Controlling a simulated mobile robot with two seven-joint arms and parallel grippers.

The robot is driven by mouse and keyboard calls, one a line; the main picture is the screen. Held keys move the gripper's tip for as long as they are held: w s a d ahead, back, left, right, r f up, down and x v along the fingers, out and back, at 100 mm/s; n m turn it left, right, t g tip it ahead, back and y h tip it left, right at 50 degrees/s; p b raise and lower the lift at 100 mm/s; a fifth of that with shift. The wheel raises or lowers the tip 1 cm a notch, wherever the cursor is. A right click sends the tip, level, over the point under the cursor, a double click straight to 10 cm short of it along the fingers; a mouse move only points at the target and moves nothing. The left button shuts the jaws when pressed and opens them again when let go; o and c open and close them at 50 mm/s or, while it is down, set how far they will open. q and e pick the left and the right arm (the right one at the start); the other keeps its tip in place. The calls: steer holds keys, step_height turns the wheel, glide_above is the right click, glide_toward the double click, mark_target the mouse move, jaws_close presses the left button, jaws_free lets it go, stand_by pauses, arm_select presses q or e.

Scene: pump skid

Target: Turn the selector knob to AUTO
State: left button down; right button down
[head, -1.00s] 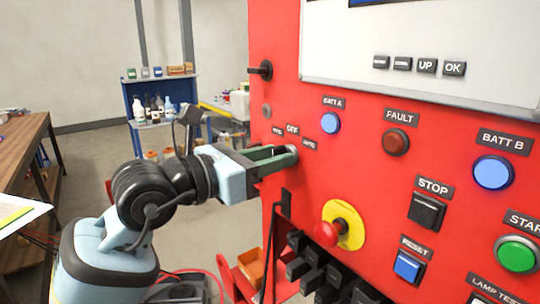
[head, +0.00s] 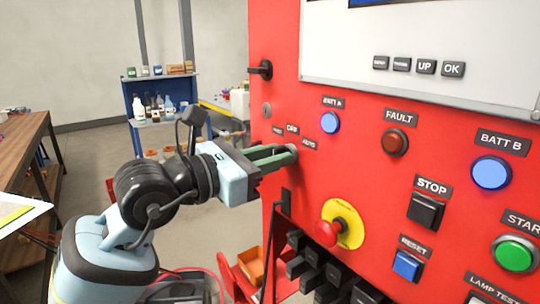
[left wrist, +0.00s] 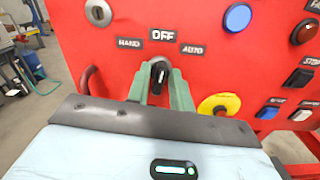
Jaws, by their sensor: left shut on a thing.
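The selector knob (left wrist: 160,73) is black with a white pointer line, on the red panel. The labels HAND (left wrist: 129,43), OFF (left wrist: 163,35) and AUTO (left wrist: 193,49) stand around it. Its pointer is near OFF, tilted slightly right in the left wrist view. My left gripper (left wrist: 160,88) is shut on the knob, one green finger on each side. In the head view, my left gripper (head: 277,158) reaches the panel from the left, below the OFF label, and its fingers mostly hide the knob. My right gripper is not in view.
A red emergency stop (head: 327,233) on a yellow plate sits below right of the knob. A BATT A lamp (head: 330,123) is above right. A black rotary handle (head: 260,70) juts from the panel's upper left. A row of black switches (head: 312,262) is below.

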arm_select(q)
steer(key=m, duration=0.8)
steer(key=shift+s+f, duration=0.1)
steer(key=shift+m, duration=0.4)
steer(key=c, duration=1.5)
jaws_free()
steer(key=b+v, duration=0.1)
steer(key=v, duration=0.6)
steer(key=shift+s+a+b, duration=0.25)
steer(key=shift+b, duration=0.05)
